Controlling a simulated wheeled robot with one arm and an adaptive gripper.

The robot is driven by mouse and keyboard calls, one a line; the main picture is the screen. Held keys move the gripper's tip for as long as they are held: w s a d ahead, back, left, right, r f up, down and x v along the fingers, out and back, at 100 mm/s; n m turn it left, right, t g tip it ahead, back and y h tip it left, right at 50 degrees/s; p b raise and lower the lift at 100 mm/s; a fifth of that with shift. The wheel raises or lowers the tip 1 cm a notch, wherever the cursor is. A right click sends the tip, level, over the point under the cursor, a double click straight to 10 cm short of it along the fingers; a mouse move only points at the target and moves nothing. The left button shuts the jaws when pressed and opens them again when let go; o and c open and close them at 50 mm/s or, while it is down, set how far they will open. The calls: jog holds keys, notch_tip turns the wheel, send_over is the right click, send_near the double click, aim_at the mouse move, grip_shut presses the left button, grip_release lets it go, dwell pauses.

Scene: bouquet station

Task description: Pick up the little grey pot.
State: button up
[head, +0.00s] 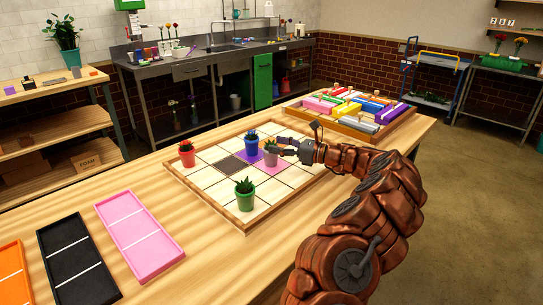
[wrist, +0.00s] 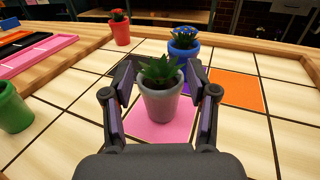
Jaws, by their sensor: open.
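The little grey pot (wrist: 160,106) holds a green spiky plant and stands upright on a pink square of the gridded board. My gripper (wrist: 160,90) is open, with one finger on each side of the grey pot in the wrist view; I see a small gap at each side. In the head view my gripper (head: 285,147) reaches in from the right, and the grey pot (head: 271,158) is partly hidden by it.
A blue pot (wrist: 184,49) stands just behind the grey one. A red pot (head: 187,157) and a green pot (head: 244,198) stand on the same board (head: 208,187). Pink (head: 138,236), black (head: 78,262) and orange (head: 13,275) trays lie at the left.

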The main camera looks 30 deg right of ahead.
jog(key=shift+x, duration=1.6)
grip_shut()
